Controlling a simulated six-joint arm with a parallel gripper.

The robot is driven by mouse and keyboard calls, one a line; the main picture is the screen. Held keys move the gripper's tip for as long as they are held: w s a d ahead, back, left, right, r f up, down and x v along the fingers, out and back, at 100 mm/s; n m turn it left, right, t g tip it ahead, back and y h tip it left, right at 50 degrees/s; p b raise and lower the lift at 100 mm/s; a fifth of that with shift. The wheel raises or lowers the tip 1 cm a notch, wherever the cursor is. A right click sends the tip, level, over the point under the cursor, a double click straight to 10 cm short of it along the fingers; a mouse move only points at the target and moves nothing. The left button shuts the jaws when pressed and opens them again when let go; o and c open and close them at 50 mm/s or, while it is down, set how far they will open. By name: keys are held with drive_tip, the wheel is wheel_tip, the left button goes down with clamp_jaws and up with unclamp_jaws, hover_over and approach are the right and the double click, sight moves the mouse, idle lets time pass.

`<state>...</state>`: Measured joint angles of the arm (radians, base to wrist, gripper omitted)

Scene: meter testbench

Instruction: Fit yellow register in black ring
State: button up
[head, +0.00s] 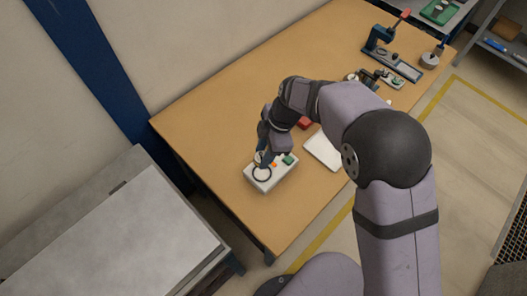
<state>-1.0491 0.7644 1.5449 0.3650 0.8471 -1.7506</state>
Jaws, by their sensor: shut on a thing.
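A white box (268,183) stands near the front left corner of the wooden table. A black ring (262,174) lies on its top at the left, with an orange piece (274,164) and a green piece (289,159) to the right. My gripper (263,160) points down just above the back edge of the ring, shut on a small pale thing. This appears to be the yellow register, but it is mostly hidden by the fingers and too small to tell its colour. I cannot tell whether it touches the ring.
A white sheet or panel (323,151) and a red object (304,123) lie right of the box, near my arm. Small devices (390,79) and a press-like stand (381,38) are farther back. The table's left part (205,115) is clear.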

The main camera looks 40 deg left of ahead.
drive_tip(key=shift+f+b, duration=0.8)
drive_tip(key=shift+f, duration=1.05)
drive_tip(key=shift+f+b, duration=2.4)
drive_tip(key=shift+b, duration=0.45)
idle(2.4)
idle(0.3)
drive_tip(key=o, duration=1.4)
